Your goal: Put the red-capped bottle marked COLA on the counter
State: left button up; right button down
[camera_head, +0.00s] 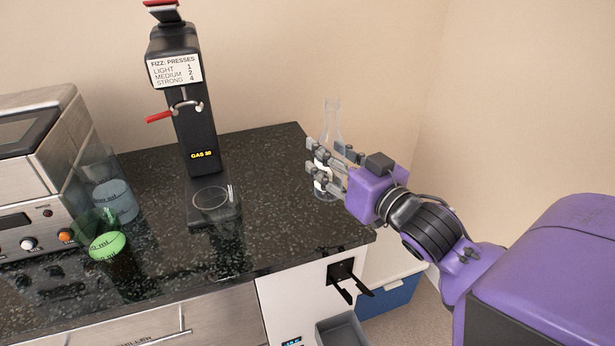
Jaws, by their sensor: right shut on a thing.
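A clear, slim-necked bottle (332,122) stands upright at the right end of the dark counter (270,165). No cap shows on it. A white label is partly visible, but its text is hidden behind the fingers. My right gripper (322,163) reaches in from the right and is shut on the bottle's body. The bottle's base appears to be at the counter surface; whether it touches cannot be told. No red-capped bottle marked COLA can be made out. My left gripper is not in view.
A black fizz machine (188,110) with a red lever stands left of the bottle. Further left are a blue-tinted beaker (116,202), a green vessel (107,245) and a steel appliance (40,170). Bare counter lies between machine and bottle. A black bracket (345,278) juts out below the counter's front edge.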

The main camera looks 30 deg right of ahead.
jog(key=w+d+f, duration=0.1)
jog(key=w+f, duration=0.2)
jog(key=w+d+f, duration=0.1)
jog(key=w+f, duration=0.2)
jog(key=f, duration=0.1)
jog(key=w+d+f+b, duration=0.1)
jog(key=w+f, duration=0.2)
jog(key=shift+d+f, duration=0.15)
jog(key=shift+f, duration=0.1)
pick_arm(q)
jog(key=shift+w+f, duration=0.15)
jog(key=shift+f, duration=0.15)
pick_arm(e)
jog(key=shift+r, duration=0.1)
jog(key=shift+f, duration=0.2)
jog(key=c, duration=0.9)
grip_release()
jog(key=shift+c, duration=0.2)
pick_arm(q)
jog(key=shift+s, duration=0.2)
